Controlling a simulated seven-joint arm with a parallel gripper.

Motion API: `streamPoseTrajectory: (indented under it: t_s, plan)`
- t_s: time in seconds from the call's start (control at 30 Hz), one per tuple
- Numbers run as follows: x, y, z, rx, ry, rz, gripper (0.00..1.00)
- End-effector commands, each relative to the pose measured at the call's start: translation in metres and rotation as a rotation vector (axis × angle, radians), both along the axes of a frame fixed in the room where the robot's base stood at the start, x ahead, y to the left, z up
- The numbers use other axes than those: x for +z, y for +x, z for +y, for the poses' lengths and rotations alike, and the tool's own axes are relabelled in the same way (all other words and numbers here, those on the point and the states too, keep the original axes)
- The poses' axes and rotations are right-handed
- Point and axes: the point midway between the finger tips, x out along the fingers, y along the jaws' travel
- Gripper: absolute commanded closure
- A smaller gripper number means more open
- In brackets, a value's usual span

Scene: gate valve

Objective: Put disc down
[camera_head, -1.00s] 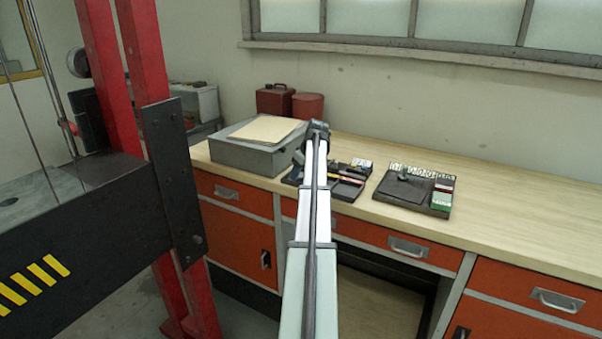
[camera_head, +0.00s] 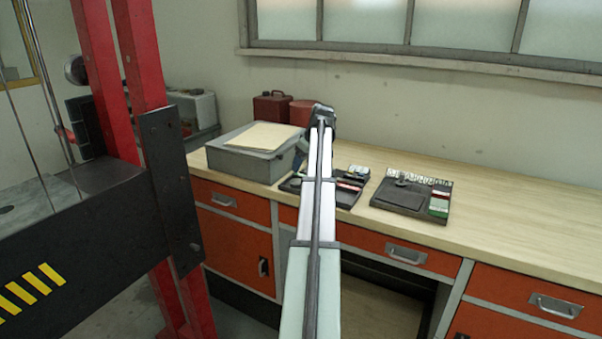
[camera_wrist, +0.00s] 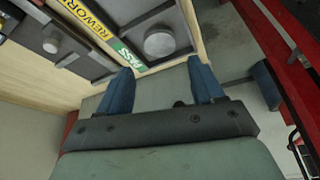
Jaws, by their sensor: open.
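A round grey disc (camera_wrist: 160,43) lies in a compartment of a dark tray (camera_wrist: 125,18) in the wrist view. The compartment is beside a green "PASS" label; a yellow "REWORK" label runs farther up. My gripper (camera_wrist: 160,65) is open, its two blue fingers apart with nothing between them. The fingertips point toward the tray's edge and appear clear of the disc. In the head view a dark tray (camera_head: 347,198) on the bench is partly hidden behind my arm, and the disc cannot be made out there.
A second dark tray (camera_head: 405,200) stands to the right on the wooden bench (camera_head: 520,225). A grey box (camera_head: 245,160) stands left of my arm. A red press frame (camera_head: 140,60) rises at the left.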

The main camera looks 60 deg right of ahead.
Motion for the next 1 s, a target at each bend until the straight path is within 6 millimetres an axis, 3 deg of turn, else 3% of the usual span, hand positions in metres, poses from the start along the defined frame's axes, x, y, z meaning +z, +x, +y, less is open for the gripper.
streamPoseTrajectory:
  t_s: [0.1, 0.3, 1.0]
  plan:
    - [0.016, -0.006, 0.001, 0.0, -0.001, -0.001, 0.33]
    - [0.03, -0.012, 0.003, 0.0, -0.001, -0.001, 0.33]
    - [0.031, -0.011, 0.005, -0.004, 0.0, 0.001, 0.33]
